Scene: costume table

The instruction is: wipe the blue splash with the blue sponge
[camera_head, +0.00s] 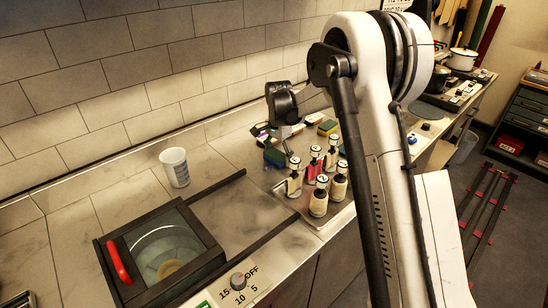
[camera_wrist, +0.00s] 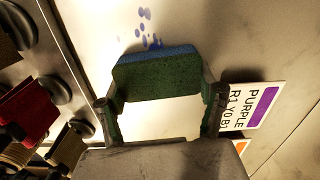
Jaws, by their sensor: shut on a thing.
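The blue sponge (camera_wrist: 157,74), blue with a dark green scouring face, is gripped between both fingers of my gripper (camera_wrist: 160,85) in the wrist view. The blue splash (camera_wrist: 146,27) shows as several blue-violet spots on the pale surface, just beyond the sponge's far edge. Whether the sponge touches the surface is unclear. In the head view a small dark blue and green block (camera_head: 275,157) beneath my arm's end appears to be the held sponge. The fingers are hard to make out there.
Several capped bottles (camera_head: 318,202) stand close on the right; they show at the wrist view's left. A PURPLE label card (camera_wrist: 256,106) lies right of the sponge. Another green-yellow sponge (camera_head: 328,127) lies behind. A white cup (camera_head: 175,167) and a dark-framed basin (camera_head: 165,255) are left.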

